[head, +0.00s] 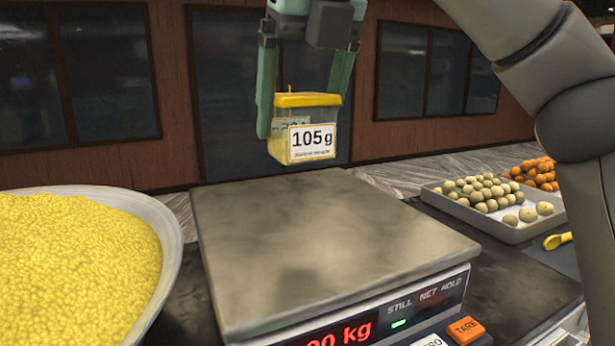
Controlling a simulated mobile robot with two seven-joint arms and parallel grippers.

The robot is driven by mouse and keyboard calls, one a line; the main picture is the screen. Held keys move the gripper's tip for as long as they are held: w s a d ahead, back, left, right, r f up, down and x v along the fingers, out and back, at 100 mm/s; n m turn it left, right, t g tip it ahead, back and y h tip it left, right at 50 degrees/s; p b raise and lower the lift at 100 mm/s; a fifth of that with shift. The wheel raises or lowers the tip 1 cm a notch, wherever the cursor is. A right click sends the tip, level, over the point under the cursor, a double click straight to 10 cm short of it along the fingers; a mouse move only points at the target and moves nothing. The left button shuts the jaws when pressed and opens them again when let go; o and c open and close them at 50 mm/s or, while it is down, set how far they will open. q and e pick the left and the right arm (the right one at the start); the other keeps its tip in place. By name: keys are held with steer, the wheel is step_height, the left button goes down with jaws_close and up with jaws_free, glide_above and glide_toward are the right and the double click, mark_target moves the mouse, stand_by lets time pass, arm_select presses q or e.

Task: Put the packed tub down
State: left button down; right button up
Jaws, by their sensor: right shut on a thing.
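The packed tub (304,156) is a small clear box with a yellow lid and a white label reading "105g". Some yellow content shows through its side. My right gripper (304,112) points down from the top of the head view and is shut on the tub, one finger at each side. The tub is upright and appears held in the air above the back part of the scale's steel plate (325,250). The plate is bare. My left gripper is not in view.
A large metal bowl (172,245) heaped with yellow grains stands left of the scale. A tray (510,232) of pale round sweets, orange sweets behind it and a yellow scoop (557,240) are at the right. Dark counter shows between scale and tray.

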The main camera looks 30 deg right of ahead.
mark_target(324, 94)
steer(key=w+d+f, duration=0.1)
steer(key=f, duration=0.1)
steer(key=w+d+f, duration=0.1)
steer(key=f, duration=0.1)
steer(key=w+d+f, duration=0.1)
steer(key=shift+w+f, duration=0.4)
steer(key=shift+f, duration=1.6)
steer(key=shift+f, duration=0.15)
steer(key=o, duration=1.2)
steer(key=v, duration=1.2)
